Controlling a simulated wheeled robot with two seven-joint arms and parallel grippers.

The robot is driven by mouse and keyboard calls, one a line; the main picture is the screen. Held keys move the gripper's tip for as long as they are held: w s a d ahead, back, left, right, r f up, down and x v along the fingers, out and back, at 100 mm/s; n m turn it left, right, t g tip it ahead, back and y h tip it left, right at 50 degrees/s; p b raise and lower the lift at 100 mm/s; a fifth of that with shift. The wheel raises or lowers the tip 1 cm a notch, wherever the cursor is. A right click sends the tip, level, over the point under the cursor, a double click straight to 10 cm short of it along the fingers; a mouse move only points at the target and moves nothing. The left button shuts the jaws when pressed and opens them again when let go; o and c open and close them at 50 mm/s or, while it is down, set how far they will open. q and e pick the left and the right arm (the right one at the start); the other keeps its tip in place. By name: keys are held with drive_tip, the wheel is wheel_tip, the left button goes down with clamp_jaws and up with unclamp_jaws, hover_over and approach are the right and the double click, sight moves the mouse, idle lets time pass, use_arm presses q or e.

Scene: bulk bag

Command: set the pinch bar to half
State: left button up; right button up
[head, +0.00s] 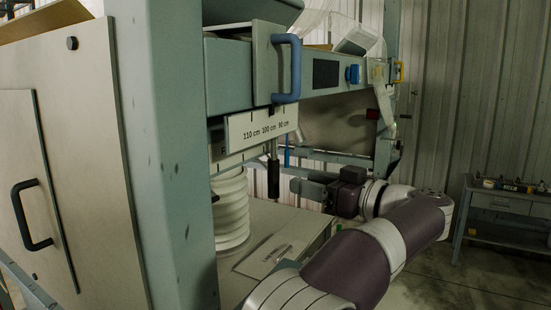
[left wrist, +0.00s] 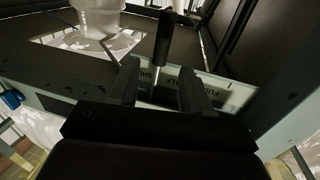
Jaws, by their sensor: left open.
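The pinch bar shows as a black grip (head: 273,178) on a thin metal rod, hanging below the front beam. In the left wrist view the black grip (left wrist: 166,32) and its rod stand in line with the gap between my fingers. A pale label plate (left wrist: 200,88) with dark lettering, partly covered by my fingers, lies behind the rod. The lettering is too obscured to read the bar's setting surely. My left gripper (head: 296,180) is open, its fingers pointing left towards the grip. In the left wrist view its fingertips (left wrist: 159,69) sit either side of the rod; I cannot tell contact.
A white ribbed spout (head: 231,210) hangs left of the grip. Above are a height scale (head: 262,127) marked 110, 100 and 90 cm, and a blue handle (head: 288,68). A thick frame post (head: 165,150) stands left. A workbench (head: 505,205) stands at right.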

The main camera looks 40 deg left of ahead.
sight(276, 173)
use_arm(q)
drive_tip(key=a+p, duration=0.1)
drive_tip(key=a, duration=0.1)
drive_tip(key=a+p, duration=0.1)
drive_tip(key=a, duration=0.2)
drive_tip(key=a+p, duration=0.1)
drive_tip(key=a, duration=0.2)
drive_tip(key=shift+a+r, duration=0.25)
drive_tip(key=shift+r, duration=0.05)
drive_tip(key=shift+a, duration=0.4)
drive_tip(key=shift+w+a+f, duration=0.1)
drive_tip(key=shift+f, duration=0.05)
drive_tip(key=shift+w+f, duration=0.1)
drive_tip(key=shift+w, duration=0.15)
drive_tip(key=shift+c, duration=0.7)
drive_tip(key=shift+s, duration=0.15)
clamp_jaws()
drive_tip(key=shift+s, duration=0.2)
drive_tip(key=s+b, duration=0.3)
drive_tip(key=s, duration=0.3)
drive_tip(key=shift+s+d, duration=0.3)
drive_tip(key=shift+d, duration=0.1)
drive_tip(key=shift+o, duration=0.7)
unclamp_jaws()
drive_tip(key=shift+w, duration=0.15)
use_arm(e)
drive_tip(key=shift+a+r, duration=0.1)
drive_tip(key=shift+r, duration=0.3)
